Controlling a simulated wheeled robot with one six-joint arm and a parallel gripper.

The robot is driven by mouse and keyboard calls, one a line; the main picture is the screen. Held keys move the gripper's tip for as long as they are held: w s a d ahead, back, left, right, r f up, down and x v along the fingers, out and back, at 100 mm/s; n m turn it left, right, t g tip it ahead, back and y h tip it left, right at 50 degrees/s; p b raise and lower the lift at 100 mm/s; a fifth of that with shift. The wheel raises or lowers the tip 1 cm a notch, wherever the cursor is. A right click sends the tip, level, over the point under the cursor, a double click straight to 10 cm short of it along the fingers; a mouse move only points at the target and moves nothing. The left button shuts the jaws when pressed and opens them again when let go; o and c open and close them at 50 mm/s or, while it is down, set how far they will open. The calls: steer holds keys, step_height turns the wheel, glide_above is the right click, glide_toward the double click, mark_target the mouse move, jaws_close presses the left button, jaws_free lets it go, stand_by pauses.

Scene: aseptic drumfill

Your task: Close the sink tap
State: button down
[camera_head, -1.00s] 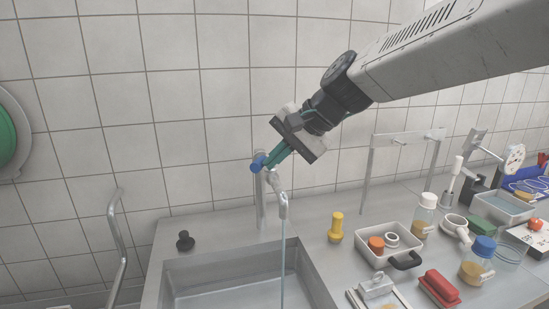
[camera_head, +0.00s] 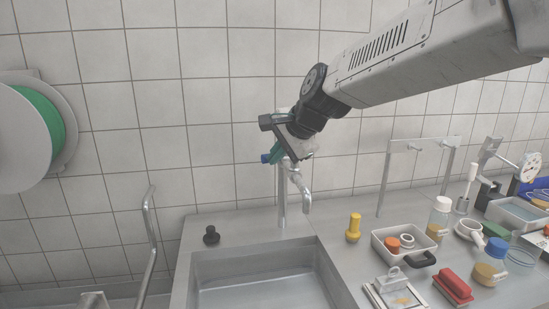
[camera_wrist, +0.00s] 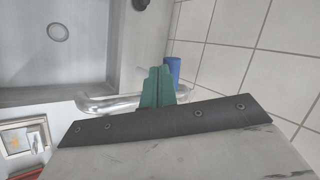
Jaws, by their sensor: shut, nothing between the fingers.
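The sink tap (camera_head: 283,205) is a metal post with a curved spout, standing at the back edge of the sink (camera_head: 262,285). No water stream shows below its spout. Its blue handle end (camera_head: 265,158) shows at the tap's top left, partly hidden by my gripper. My gripper (camera_head: 275,154) is shut and empty, with green fingers right at the tap's top, beside the blue handle. In the wrist view, the fingers (camera_wrist: 157,88) lie over the tap's pipe, and the blue handle (camera_wrist: 173,70) is just to their right. I cannot tell whether they touch.
A tray (camera_head: 385,250), several jars and a metal stand (camera_head: 388,175) fill the right counter. A curved pipe (camera_head: 149,240) rises at left.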

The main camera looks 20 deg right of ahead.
steer(key=shift+w+a, duration=0.5)
steer(key=shift+w, duration=0.2)
steer(key=shift+s+a+r, duration=0.1)
steer(key=shift+s, duration=0.3)
steer(key=s+r, duration=0.8)
steer(key=s, duration=0.2)
steer(key=s+d+f+n+g+h, duration=0.1)
steer(key=s+d+f+n+g, duration=0.1)
steer(key=s+f, duration=0.4)
steer(key=s+d+f+n+g+h, duration=0.1)
steer(key=s+d+f+n, duration=0.4)
steer(key=s, duration=0.5)
steer(key=s+d+f+n+g+h, duration=0.1)
steer(key=s+d+f+n+g, duration=0.2)
steer(key=s+f+n, duration=0.2)
steer(key=s+f, duration=0.1)
steer(key=s, duration=0.2)
steer(key=shift+s+d+f+n+h, duration=0.3)
steer(key=shift+d+n+h, duration=0.05)
steer(key=shift+n+h, duration=0.05)
